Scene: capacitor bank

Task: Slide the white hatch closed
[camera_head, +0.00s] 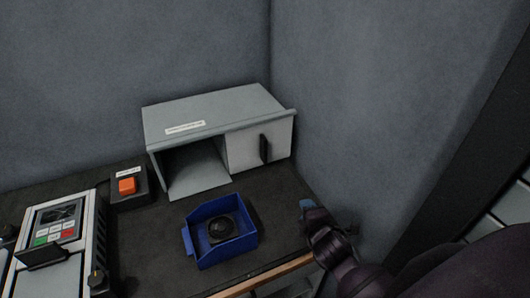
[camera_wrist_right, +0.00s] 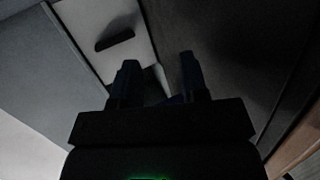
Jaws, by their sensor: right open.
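The white hatch (camera_head: 258,147) with its black upright handle (camera_head: 264,149) covers the right half of the front of a grey box (camera_head: 210,112). The left half of the box is an open, empty compartment (camera_head: 192,167). In the right wrist view the hatch (camera_wrist_right: 98,18) and its handle (camera_wrist_right: 115,40) lie beyond my fingers, to the upper left. My right gripper (camera_head: 308,204) is at the table's right edge, below and right of the hatch and apart from it. Its two fingers (camera_wrist_right: 158,75) are spread with nothing held between them. My left gripper is not in view.
A blue tray (camera_head: 190,240) holding a round black part (camera_head: 221,228) stands on the dark table in front of the box. An orange button (camera_head: 127,186) on a black base and a control panel device (camera_head: 58,238) stand to the left. Grey walls close in behind and right.

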